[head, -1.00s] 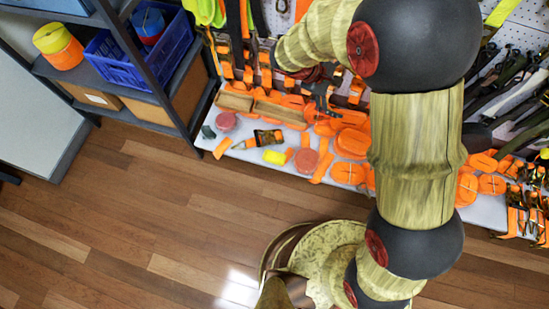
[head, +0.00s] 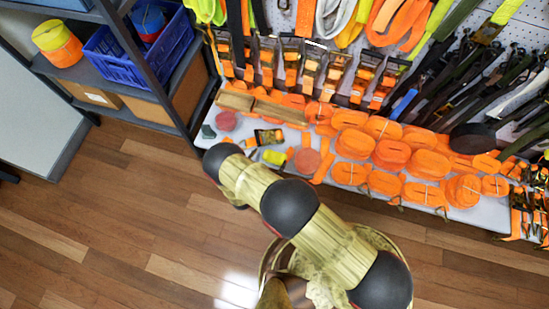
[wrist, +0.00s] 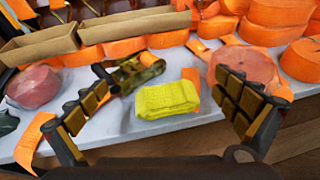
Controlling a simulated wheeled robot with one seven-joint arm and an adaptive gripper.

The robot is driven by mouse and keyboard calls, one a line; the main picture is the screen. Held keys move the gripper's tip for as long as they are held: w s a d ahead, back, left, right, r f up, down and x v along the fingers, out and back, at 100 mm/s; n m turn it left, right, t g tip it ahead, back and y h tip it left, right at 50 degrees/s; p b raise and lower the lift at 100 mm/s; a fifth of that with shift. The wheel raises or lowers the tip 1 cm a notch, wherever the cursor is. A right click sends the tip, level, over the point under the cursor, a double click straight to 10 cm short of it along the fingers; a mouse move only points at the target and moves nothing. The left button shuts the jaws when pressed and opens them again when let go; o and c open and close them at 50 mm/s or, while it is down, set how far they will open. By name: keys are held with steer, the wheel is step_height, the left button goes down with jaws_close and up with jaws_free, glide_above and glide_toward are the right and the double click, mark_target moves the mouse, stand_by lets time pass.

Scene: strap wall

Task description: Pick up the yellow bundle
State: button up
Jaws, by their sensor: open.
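The yellow bundle (wrist: 168,99) lies on the white shelf, near its front edge, in the middle of the wrist view. It also shows small in the head view (head: 274,157), just beyond the end of my arm. My gripper (wrist: 160,105) is open, with one finger on each side of the bundle in the picture and nothing between them touching it.
A ratchet buckle (wrist: 135,72) lies close behind-left of the bundle. Pink-red rolls (wrist: 33,87) (wrist: 243,66) sit on either side. Orange strap rolls (head: 392,154) fill the shelf to the right. Open cardboard trays (wrist: 135,24) stand behind. The wooden floor in front is clear.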

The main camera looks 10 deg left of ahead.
mark_target(273, 160)
steer(key=s+f, duration=0.1)
steer(key=s+f+n+y, duration=0.1)
steer(key=f, duration=0.1)
steer(key=s+f+n, duration=0.1)
steer(key=f, duration=0.1)
steer(key=shift+f, duration=0.1)
steer(key=shift+b+x, duration=0.55)
steer(key=shift+x, duration=0.6)
steer(key=x, duration=0.1)
steer(key=b+x, duration=0.2)
steer(key=x, duration=0.1)
steer(key=shift+w+d, duration=0.1)
steer(key=shift+d, duration=0.2)
steer(key=shift+w+y, duration=0.3)
steer(key=shift+w, duration=0.15)
steer(key=c, duration=0.3)
steer(key=c, duration=0.9)
